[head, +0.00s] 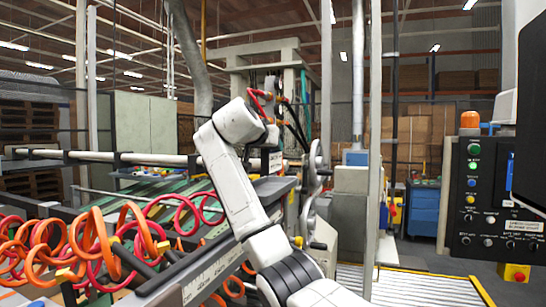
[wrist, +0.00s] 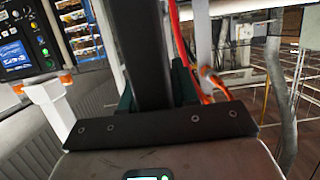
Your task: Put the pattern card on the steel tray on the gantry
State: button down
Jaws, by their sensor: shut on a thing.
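My gripper (wrist: 155,88) is shut on a dark, flat, upright piece (wrist: 140,42) in the wrist view. I take this piece to be the pattern card; its face shows no clear markings and its far end runs out of the top of the picture. Dark green fingers show on both sides of it. In the head view my white arm bends in front of the machine, and the gripper and card cannot be made out clearly there. A grey gantry-like frame (head: 290,52) stands behind my arm. I cannot pick out the steel tray in either view.
Red and orange coiled hoses (head: 95,245) fill the lower left. A long pale rail (head: 100,156) crosses the left side. A black control panel (head: 480,195) with an orange lamp stands at right. A blue cabinet (head: 424,208) is farther back. A yellow-edged grating (head: 415,288) lies low right.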

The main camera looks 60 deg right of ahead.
aim_at(273, 159)
jog(key=f, duration=0.1)
jog(key=d+f+p, duration=0.1)
jog(key=shift+f, duration=0.4)
jog(key=shift+a+f+p, duration=0.1)
jog(key=shift+f+p, duration=0.3)
jog(key=shift+f, duration=0.3)
jog(key=shift+f, duration=0.1)
jog(key=c, duration=0.8)
grip_release()
jog(key=shift+c, duration=0.2)
jog(key=shift+r, duration=0.2)
jog(key=v, duration=1.2)
